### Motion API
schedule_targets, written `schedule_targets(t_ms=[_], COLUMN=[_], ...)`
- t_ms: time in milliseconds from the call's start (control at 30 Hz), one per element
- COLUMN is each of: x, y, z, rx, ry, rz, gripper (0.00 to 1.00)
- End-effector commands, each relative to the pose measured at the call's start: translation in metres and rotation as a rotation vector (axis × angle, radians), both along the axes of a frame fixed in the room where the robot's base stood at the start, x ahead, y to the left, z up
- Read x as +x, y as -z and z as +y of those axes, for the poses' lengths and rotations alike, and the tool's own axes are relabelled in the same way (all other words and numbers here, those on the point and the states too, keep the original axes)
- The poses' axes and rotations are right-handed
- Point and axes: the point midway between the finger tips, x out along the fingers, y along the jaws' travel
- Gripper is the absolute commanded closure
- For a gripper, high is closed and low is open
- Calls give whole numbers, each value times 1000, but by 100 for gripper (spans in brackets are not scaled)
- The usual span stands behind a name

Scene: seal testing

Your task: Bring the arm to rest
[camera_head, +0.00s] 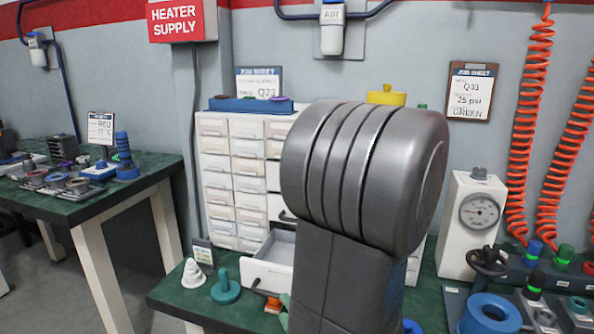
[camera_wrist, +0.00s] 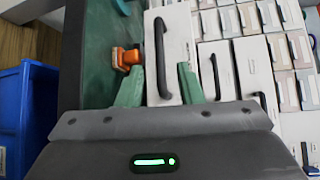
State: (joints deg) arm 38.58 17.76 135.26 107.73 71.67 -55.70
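My arm fills the middle of the head view, and its large grey joint hides much of the cabinet and bench behind it. My gripper (camera_wrist: 158,82) shows in the wrist view with its two green fingers apart and nothing held between them. Beyond the fingers is the white front of a drawer (camera_wrist: 178,60) with a black handle (camera_wrist: 160,45). In the head view a drawer (camera_head: 270,275) stands pulled out low on the white drawer cabinet (camera_head: 232,180). I cannot tell whether the fingers touch the drawer.
A small orange part (camera_wrist: 126,58) lies left of the fingers; it also shows in the head view (camera_head: 272,304). A teal knob (camera_head: 226,290) and a white cone (camera_head: 194,275) stand on the green bench. A gauge box (camera_head: 472,230) stands right. A blue bin (camera_wrist: 28,120) is at wrist-view left.

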Motion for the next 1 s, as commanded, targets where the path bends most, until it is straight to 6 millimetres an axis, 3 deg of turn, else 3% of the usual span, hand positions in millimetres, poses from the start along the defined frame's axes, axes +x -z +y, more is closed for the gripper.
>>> schedule_targets(t_ms=[833, 1000], x=[-60, -50], y=[-11, -8], z=[-31, -25], rx=[1, -1], ry=[4, -4], rz=[1, 0], gripper=[67, 67])
